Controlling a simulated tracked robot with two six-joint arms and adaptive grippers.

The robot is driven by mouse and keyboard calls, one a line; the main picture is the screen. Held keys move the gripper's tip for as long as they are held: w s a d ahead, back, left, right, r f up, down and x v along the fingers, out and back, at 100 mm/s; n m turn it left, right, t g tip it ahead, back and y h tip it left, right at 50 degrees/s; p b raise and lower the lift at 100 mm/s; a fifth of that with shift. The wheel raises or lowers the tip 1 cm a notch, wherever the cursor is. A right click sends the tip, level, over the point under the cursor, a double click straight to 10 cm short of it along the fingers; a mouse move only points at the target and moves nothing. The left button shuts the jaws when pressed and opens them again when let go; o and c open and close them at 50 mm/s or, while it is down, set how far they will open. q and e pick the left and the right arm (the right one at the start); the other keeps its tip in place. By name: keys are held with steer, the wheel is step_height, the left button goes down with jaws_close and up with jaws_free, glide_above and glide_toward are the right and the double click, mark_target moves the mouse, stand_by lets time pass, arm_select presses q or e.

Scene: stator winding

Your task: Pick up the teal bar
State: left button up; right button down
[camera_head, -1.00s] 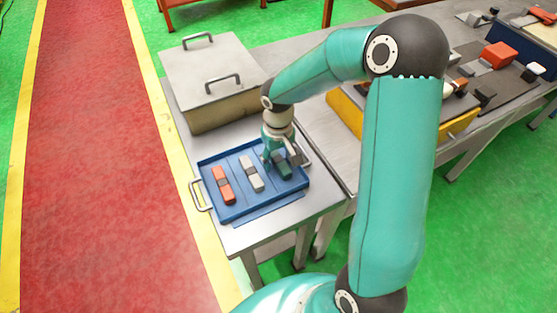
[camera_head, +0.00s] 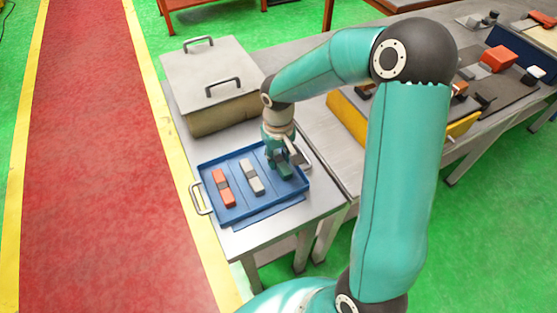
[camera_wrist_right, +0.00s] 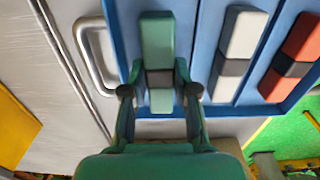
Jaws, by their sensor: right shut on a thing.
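The teal bar (camera_wrist_right: 158,45) has a dark band round its middle. In the right wrist view it lies lengthwise between the fingers of my right gripper (camera_wrist_right: 160,92), which are shut on it at the dark band. In the head view the right gripper (camera_head: 282,168) is at the right side of the blue tray (camera_head: 232,213), and the teal bar is mostly hidden under it. I cannot tell whether the bar still touches the tray floor. My left gripper is not in view.
A grey bar (camera_head: 251,177) and an orange bar (camera_head: 223,188) lie left of the gripper in the tray. The tray has metal handles, one (camera_head: 200,197) at its left. A lidded metal box (camera_head: 212,85) stands behind it. A bench with a yellow bin (camera_head: 345,113) is to the right.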

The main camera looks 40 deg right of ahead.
mark_target(279, 159)
step_height(279, 159, up, 18)
steer(key=shift+s+r, duration=0.15)
steer(key=shift+r, duration=0.1)
